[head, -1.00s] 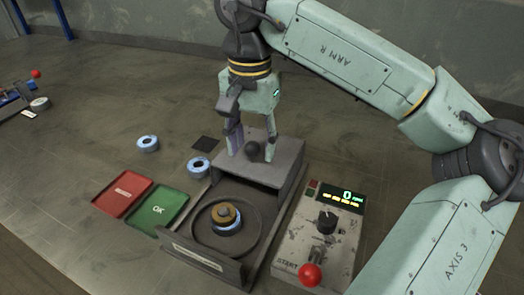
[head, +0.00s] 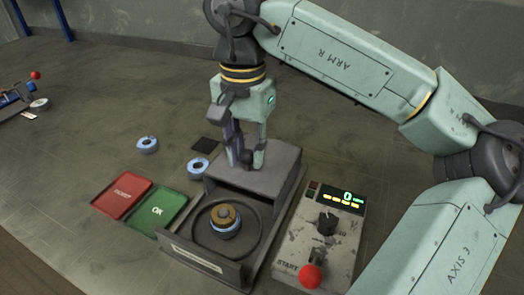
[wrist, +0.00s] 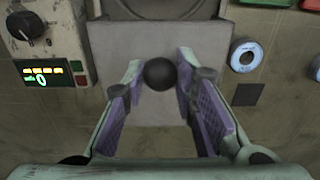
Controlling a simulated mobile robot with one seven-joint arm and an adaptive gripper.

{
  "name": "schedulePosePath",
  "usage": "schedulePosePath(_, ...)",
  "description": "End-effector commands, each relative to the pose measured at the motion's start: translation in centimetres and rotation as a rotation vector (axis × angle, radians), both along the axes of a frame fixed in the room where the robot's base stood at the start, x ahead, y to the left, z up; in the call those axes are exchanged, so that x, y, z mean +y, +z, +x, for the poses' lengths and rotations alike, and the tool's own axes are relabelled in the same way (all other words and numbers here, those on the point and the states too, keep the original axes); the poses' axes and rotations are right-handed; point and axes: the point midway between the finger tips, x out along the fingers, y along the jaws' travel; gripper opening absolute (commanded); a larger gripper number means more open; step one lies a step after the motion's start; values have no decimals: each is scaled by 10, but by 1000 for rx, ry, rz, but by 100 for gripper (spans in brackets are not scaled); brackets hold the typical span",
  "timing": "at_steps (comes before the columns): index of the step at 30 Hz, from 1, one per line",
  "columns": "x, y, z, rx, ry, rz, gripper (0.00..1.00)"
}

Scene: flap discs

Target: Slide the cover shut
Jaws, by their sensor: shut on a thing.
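The cover (head: 260,182) is a grey slab with a dark round knob (head: 246,157) on top. It lies over the rear part of the grey machine bed (head: 262,232). My gripper (head: 245,161) is down at the knob, its fingers on either side, shut on it. In the wrist view the knob (wrist: 160,74) sits between the purple-padded fingertips, with the cover (wrist: 160,40) beyond. In front of the cover, the round recess (head: 205,246) is uncovered. A brown and blue disc (head: 225,219) sits in it.
A control box (head: 318,243) with a red-balled lever (head: 310,276) stands right of the bed. A red tray (head: 122,198) and a green OK tray (head: 158,211) lie left. Blue-rimmed discs (head: 147,145) (head: 199,168) and a dark square (head: 207,144) lie on the tabletop.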

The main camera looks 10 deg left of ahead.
Motion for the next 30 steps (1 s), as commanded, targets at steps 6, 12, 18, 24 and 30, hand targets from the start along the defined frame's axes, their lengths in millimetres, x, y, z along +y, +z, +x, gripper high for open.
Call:
schedulePosePath(6, 4, 0, -16, 0, 2, 2, 10)
schedulePosePath(12, 6, 0, -29, 0, 1, 2, 10)
schedulePosePath(18, 9, 0, -43, -2, 2, 3, 10)
schedulePosePath(24, 12, 0, -57, -2, 2, 3, 10)
schedulePosePath(30, 14, 0, -70, -2, 2, 3, 10)
